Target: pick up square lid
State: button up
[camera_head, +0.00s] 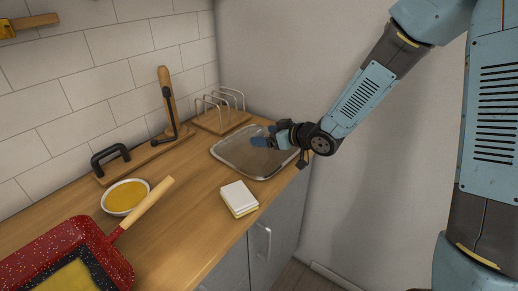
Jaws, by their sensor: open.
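The square lid (235,156) looks like a flat, grey-brown panel with rounded corners and a pale metallic rim. It lies flat on the wooden counter, near its far right end. My gripper (265,141) reaches in from the right and is over the lid's upper right part, with its blue fingers pointing left. It is open, and I see nothing held in it. The gripper and wrist hide part of the lid's right side. I cannot tell whether the fingers touch the lid.
A wooden rack with metal loops (221,117) stands just behind the lid. A white and yellow block (239,197) lies in front. Left are a bowl of yellow contents (125,196), a red speckled pan (60,252) and a board with a black handle (150,152). A wall closes the right.

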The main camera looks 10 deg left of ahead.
aim_at(258, 134)
jog(key=shift+w+x, duration=0.25)
jog(key=shift+x, duration=2.4)
jog(key=shift+d, duration=0.15)
grip_shut()
